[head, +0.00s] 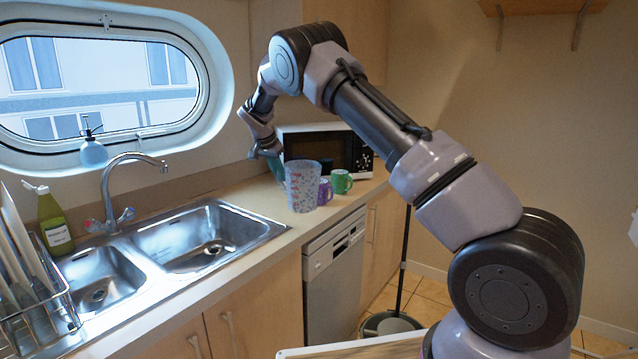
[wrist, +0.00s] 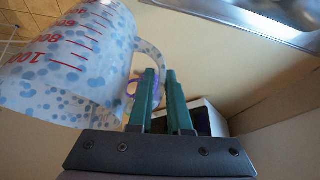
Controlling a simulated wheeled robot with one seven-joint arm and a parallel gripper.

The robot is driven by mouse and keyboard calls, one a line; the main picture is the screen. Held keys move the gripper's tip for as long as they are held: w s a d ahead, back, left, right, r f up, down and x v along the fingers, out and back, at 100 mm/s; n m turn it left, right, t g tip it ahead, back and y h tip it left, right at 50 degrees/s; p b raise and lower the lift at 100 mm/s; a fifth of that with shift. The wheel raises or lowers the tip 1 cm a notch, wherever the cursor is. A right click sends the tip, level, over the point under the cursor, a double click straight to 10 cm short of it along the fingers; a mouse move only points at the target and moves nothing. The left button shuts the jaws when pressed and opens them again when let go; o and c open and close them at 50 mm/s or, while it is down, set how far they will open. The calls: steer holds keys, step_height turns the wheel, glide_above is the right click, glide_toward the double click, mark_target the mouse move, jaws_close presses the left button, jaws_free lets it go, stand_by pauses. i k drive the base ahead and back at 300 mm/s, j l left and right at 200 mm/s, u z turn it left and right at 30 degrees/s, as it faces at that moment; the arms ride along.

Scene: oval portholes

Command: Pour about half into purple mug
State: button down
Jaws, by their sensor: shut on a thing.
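A clear measuring jug (head: 302,186) with blue spots and red markings appears roughly upright over the counter in the head view. It fills the upper left of the wrist view (wrist: 70,60). My gripper (head: 277,165) is at the jug's left side. In the wrist view its green fingers (wrist: 163,80) are shut on the jug's handle. The purple mug (head: 326,192) stands on the counter just right of the jug, partly hidden by it. A bit of it shows through the handle in the wrist view (wrist: 131,88). I cannot tell the liquid level in either.
A green mug (head: 342,181) stands right behind the purple mug. A microwave (head: 312,146) is behind them. A double sink (head: 205,237) with a tap (head: 125,165) lies to the left. A dish rack (head: 40,310) and green bottle (head: 53,217) are at the far left.

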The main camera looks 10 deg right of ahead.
mark_target(324, 186)
steer(key=i, duration=1)
